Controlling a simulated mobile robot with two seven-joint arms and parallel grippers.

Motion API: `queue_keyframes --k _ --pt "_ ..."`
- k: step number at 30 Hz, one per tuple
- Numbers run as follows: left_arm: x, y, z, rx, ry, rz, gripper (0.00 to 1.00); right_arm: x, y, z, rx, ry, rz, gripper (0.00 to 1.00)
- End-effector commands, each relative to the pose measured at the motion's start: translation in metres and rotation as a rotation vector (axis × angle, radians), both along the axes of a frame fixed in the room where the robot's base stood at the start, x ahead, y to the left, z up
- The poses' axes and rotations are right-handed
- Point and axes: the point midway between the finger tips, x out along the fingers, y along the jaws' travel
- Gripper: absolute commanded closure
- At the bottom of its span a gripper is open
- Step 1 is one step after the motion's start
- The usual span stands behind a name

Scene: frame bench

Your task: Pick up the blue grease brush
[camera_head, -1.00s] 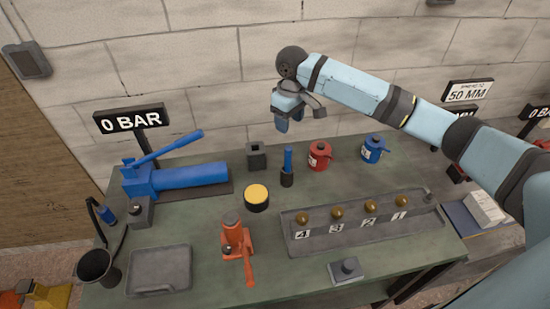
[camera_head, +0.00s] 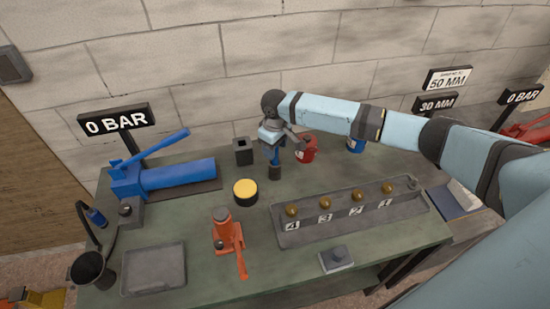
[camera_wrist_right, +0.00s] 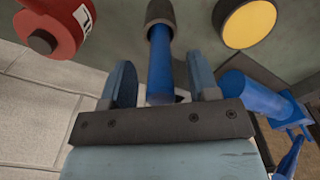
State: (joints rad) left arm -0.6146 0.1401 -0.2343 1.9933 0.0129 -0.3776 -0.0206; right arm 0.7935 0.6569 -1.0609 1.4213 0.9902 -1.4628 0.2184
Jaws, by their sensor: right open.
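The blue grease brush (camera_head: 275,157) stands upright at the back middle of the green bench, its lower end dark. My right gripper (camera_head: 272,148) is lowered over it from above and hides part of its handle. In the right wrist view the blue handle (camera_wrist_right: 161,65) lies between the two light-blue fingers of my right gripper (camera_wrist_right: 163,85), with a gap on each side. The right gripper is open. The dark lower end (camera_wrist_right: 160,12) shows beyond the fingertips. My left gripper is not in view.
A red can (camera_head: 307,150) stands close right of the brush. A dark square holder (camera_head: 243,151) is to its left, and a yellow-topped round tin (camera_head: 245,191) is in front-left. The numbered tray (camera_head: 350,222) lies in front-right. The concrete wall is behind.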

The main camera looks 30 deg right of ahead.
Motion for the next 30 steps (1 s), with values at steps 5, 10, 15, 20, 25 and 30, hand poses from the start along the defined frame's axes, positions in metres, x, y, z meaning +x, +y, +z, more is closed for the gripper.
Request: queue_keyframes --k 5,10,15,20,25,30 --pt "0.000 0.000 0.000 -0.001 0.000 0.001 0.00 0.000 0.000 -0.005 0.000 0.000 0.001 0.45" --pt "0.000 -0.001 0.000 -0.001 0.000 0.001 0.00 0.000 0.000 -0.005 0.000 0.000 0.001 0.59" --pt "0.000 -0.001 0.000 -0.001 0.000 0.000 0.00 0.000 0.000 -0.005 0.000 0.000 0.000 0.98" --pt "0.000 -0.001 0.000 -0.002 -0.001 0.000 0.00 0.000 0.000 -0.005 0.000 0.000 0.000 0.99" --pt "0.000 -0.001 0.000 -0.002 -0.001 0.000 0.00 0.000 0.000 -0.003 0.000 -0.001 0.000 0.99" --pt "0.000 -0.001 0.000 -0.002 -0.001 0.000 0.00 0.000 0.000 0.008 0.001 -0.002 0.000 0.99"
